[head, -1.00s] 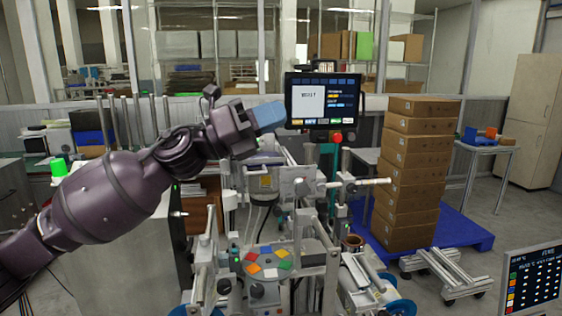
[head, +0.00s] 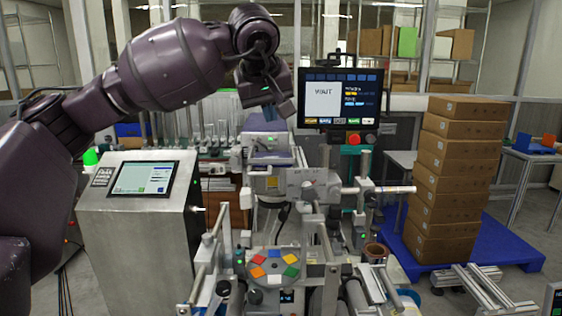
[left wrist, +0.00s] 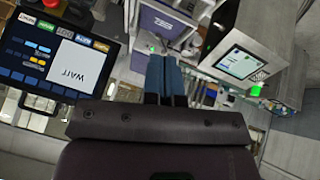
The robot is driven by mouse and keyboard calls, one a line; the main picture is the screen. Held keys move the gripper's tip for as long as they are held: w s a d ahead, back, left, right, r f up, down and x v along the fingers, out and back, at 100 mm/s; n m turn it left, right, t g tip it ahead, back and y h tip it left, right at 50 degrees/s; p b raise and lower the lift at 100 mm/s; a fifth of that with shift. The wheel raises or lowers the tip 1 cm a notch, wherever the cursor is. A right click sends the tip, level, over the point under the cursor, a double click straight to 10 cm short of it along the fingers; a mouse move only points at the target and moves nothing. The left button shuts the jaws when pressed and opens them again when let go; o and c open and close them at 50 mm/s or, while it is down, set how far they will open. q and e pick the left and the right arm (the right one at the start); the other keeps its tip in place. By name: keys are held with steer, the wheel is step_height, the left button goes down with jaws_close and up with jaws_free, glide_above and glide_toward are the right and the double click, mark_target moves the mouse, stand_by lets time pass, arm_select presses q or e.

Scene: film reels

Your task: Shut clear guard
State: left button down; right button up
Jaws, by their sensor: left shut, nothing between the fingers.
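My left gripper shows in the left wrist view (left wrist: 165,80) as two blue fingers pressed together with nothing between them. In the head view, its arm reaches in from the left and its wrist bends downward above the machine, left of the control screen (head: 340,97). The machine (head: 290,185) is a metal labelling-type unit with a round plate of coloured squares (head: 273,267) at its front. I cannot make out the clear guard for certain; its see-through panel does not stand out in either view. My right gripper is not in view.
A red button (head: 353,139) sits under the screen. A grey cabinet with a tilted touch panel (head: 142,178) stands left of the machine. Stacked brown boxes (head: 455,170) on a blue pallet (head: 480,240) stand at the right. Bars and rods project around the machine.

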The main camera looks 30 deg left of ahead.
arm_select(q)
steer(key=shift+m+g+y, duration=0.4)
steer(key=shift+m+y, duration=0.3)
steer(key=shift+m, duration=0.2)
steer(key=w+a+f, duration=0.1)
steer(key=f, duration=0.1)
steer(key=w+a+f, duration=0.1)
steer(key=a+f, duration=0.1)
steer(key=f, duration=0.1)
steer(key=w+a+f, duration=0.1)
steer(key=f, duration=0.2)
steer(key=shift+a, duration=0.4)
step_height(320, 180, down, 3)
steer(key=shift+s+f, duration=0.1)
steer(key=shift+s, duration=0.05)
steer(key=shift+s+d+f, duration=0.1)
steer(key=shift+f, duration=0.5)
